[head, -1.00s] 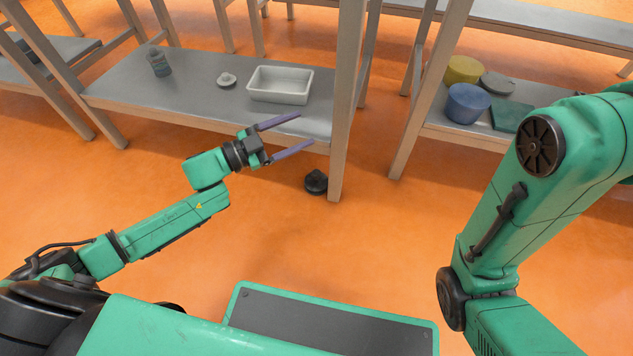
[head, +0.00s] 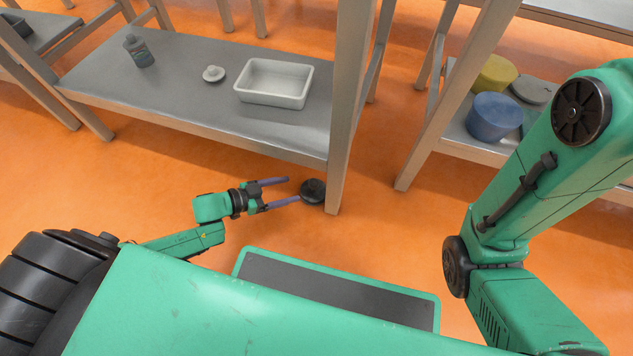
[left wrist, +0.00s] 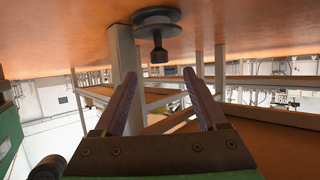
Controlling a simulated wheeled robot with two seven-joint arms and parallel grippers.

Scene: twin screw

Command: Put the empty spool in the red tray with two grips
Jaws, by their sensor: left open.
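A dark, spool-like thing (head: 312,191) stands on the orange floor beside a shelf leg. In the left wrist view, where the floor is at the top, it (left wrist: 157,20) shows a wide round base, a narrow neck and a small knob. I cannot tell for sure that it is the empty spool. My left gripper (head: 292,190) is open and empty, low over the floor, its purple fingers pointing at the thing. In the left wrist view the thing lies ahead of the left fingertips (left wrist: 162,74), not between them. My right gripper is out of view. No red tray shows.
The shelf leg (head: 341,150) rises just right of the dark thing. The shelf (head: 180,100) holds a white tray (head: 272,100), a small pale knobbed thing (head: 213,74) and a bottle (head: 138,50). A blue tub (head: 494,117) and yellow tub (head: 497,73) stand right. Floor at left is open.

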